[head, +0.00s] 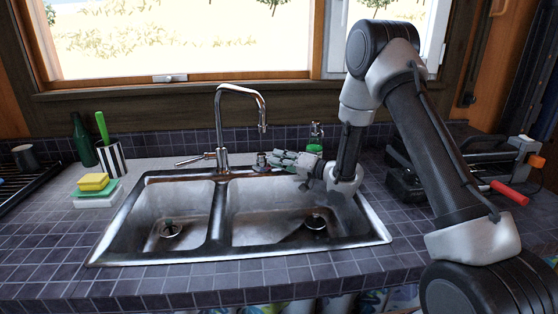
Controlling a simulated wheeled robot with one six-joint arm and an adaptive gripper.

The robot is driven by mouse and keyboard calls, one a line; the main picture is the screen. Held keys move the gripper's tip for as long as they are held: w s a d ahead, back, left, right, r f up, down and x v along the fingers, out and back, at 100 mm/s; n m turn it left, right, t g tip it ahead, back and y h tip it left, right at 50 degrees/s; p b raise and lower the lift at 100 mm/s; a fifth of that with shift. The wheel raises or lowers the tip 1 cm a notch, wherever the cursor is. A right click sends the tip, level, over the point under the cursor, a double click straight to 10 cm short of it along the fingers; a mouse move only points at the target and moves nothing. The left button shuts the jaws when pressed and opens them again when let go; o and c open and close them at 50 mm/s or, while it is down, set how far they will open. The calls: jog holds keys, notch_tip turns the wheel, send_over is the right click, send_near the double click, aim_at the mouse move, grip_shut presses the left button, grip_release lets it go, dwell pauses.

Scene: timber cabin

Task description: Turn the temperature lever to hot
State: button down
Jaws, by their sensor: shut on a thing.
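The chrome faucet (222,130) stands behind the double sink, its spout arching right over the larger basin. A thin lever (192,160) sticks out to the left from its base. A small dark-and-chrome fitting (261,161) stands right of the faucet on the sink's back rim. My gripper (275,158) reaches in from the right, low over the back rim, with its fingertips at this fitting. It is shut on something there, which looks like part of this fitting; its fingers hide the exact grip. I cannot tell which of the two parts sets the temperature.
The double sink (225,184) is empty. A green soap bottle (315,137) stands just behind my gripper. Left are sponges (92,181), a striped cup (112,159) and a dark green bottle (83,140). A dark appliance (405,186) with a red handle stands right of my arm.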

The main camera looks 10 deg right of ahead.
jog(key=shift+w+r, duration=0.1)
jog(key=shift+w, duration=0.05)
jog(key=c, duration=1.5)
grip_release()
jog(key=shift+v, duration=3.8)
